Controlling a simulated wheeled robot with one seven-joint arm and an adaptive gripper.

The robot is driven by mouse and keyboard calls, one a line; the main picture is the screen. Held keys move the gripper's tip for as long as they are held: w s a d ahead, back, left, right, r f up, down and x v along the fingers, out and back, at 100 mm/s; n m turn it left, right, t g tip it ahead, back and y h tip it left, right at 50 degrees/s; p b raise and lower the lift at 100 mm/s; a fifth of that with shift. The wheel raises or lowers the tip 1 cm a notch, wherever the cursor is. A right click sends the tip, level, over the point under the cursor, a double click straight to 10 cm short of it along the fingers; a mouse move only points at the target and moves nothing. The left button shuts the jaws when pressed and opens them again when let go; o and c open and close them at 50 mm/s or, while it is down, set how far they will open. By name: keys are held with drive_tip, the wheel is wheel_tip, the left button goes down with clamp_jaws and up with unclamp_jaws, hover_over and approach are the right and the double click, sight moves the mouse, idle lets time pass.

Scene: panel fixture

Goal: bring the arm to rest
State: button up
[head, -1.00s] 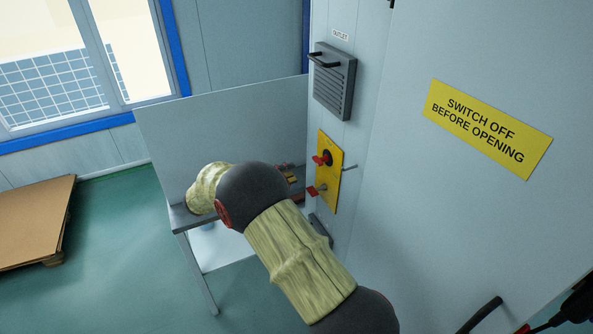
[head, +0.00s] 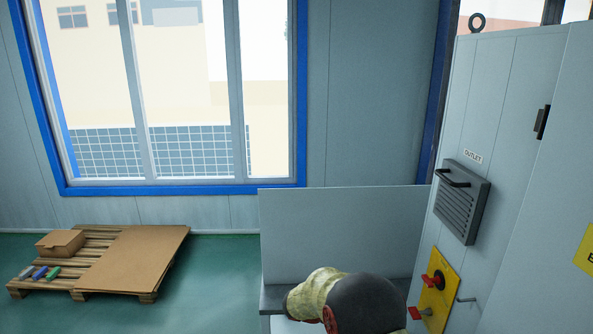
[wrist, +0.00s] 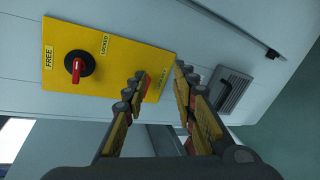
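My gripper (wrist: 163,82) shows in the wrist view with its two fingers apart and nothing visible between them. It points towards the cabinet front, beside a yellow plate (wrist: 110,55). On the plate, a red-handled black rotary switch (wrist: 76,67) sits near the labels FREE and LOCKED. A second red part shows partly behind the left finger. In the head view, my sleeved arm (head: 318,290) is at the bottom edge, and the gripper itself is hidden. The yellow plate (head: 440,290) shows to the right of the arm, with two red handles.
A grey cabinet (head: 520,150) stands at the right, with a louvred outlet (head: 462,205) and a black handle (head: 541,122). A grey table with an upright panel (head: 340,230) is behind my arm. A pallet (head: 85,288) with cardboard lies on the left floor.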

drive_tip(key=s+a+r+y, duration=0.25)
drive_tip(key=s+y, duration=0.25)
drive_tip(key=s, duration=0.5)
drive_tip(key=s+a+r+y, duration=0.2)
drive_tip(key=s+a+y, duration=0.25)
drive_tip(key=s, duration=0.55)
drive_tip(key=s+r+m+t+y, duration=0.4)
drive_tip(key=s+r+t, duration=0.2)
drive_tip(key=s+r, duration=0.6)
drive_tip(key=shift+a+r+y, duration=0.2)
drive_tip(key=shift+r+y, duration=0.15)
drive_tip(key=shift+r, duration=0.35)
